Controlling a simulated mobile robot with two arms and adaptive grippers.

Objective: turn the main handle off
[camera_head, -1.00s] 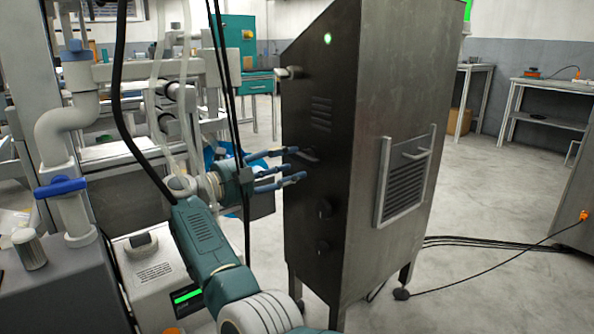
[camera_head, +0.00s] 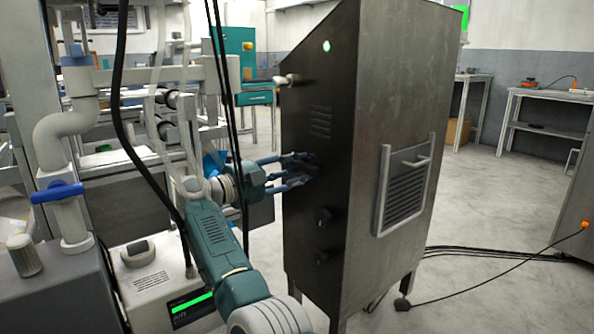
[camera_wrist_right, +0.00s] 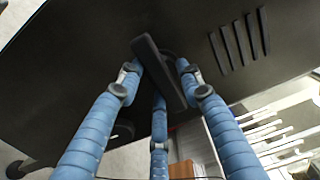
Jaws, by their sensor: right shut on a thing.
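The main handle is a flat black bar (camera_wrist_right: 158,70) on the dark side face of the tall metal cabinet (camera_head: 385,110). In the right wrist view it runs slanted between the blue fingers of my right gripper (camera_wrist_right: 160,85). The fingers are shut on it, one on its left, one on its right and one along its middle. In the head view my right gripper (camera_head: 298,168) reaches the cabinet's side face from the left, and its fingers mostly hide the handle. My left gripper is not in view.
Black cables hang in front of my right arm. A blue-handled valve (camera_head: 57,192) stands at the left. Cables lie on the floor at right.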

